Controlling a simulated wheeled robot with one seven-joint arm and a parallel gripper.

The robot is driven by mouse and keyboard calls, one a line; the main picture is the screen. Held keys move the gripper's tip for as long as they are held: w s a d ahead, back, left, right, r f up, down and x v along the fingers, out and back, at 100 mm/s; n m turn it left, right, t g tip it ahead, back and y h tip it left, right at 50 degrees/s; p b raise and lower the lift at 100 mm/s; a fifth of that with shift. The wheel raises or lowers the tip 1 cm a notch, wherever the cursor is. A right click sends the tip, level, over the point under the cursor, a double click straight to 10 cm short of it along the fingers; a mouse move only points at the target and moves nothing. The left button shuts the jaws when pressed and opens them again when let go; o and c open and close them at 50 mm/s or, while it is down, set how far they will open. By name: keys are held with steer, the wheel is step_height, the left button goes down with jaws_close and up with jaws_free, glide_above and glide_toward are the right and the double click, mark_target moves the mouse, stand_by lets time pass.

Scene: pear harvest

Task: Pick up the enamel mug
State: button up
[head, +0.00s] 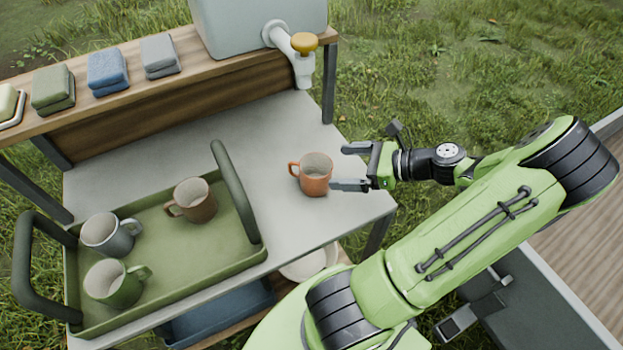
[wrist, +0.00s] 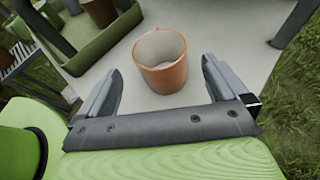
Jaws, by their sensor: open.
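An orange enamel mug (head: 314,176) with a pale inside stands upright on the grey tabletop, to the right of the green tray, its handle toward the left in the head view. My gripper (head: 349,167) is open and empty, level with the table and just right of the mug. In the wrist view its fingers (wrist: 160,85) are spread on both sides of the mug's near part.
A green tray (head: 203,270) with tall handles holds a brown mug (head: 195,200), a grey mug (head: 109,234) and a green mug (head: 116,283). A water container (head: 258,25) with a tap (head: 300,62) and several folded cloths (head: 107,70) sit on the raised shelf behind.

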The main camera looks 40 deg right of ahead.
mark_target(301, 168)
steer(key=b+x, duration=0.4)
steer(key=x, duration=0.4)
steer(key=shift+w+a+f, duration=0.15)
steer(key=shift+c, duration=0.3)
steer(key=c, duration=1)
step_height(301, 168, up, 10)
steer(key=p, duration=0.6)
